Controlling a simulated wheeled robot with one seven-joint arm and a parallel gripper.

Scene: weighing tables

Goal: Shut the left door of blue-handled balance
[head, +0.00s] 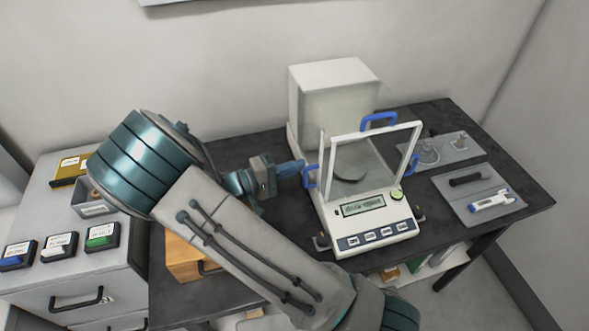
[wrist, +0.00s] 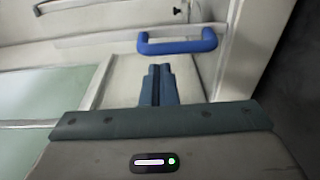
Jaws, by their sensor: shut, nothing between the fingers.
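The blue-handled balance (head: 377,211) stands on the dark table, with a white frame, clear panels and a white housing behind. The blue handle of its left door (head: 310,177) is on the balance's left side; it also shows in the wrist view (wrist: 178,46). I cannot tell how far that door stands open. My gripper (head: 303,165) is shut and empty at the balance's left side, close to this handle. In the wrist view my fingertips (wrist: 158,69) point at the handle, with a small gap in the picture; contact is unclear.
A top blue handle (head: 378,119) and a right blue handle (head: 411,166) are on the balance. A grey tray with weights (head: 455,158) and a tray with tools (head: 452,203) lie to its right. A drawer cabinet (head: 75,278) stands left.

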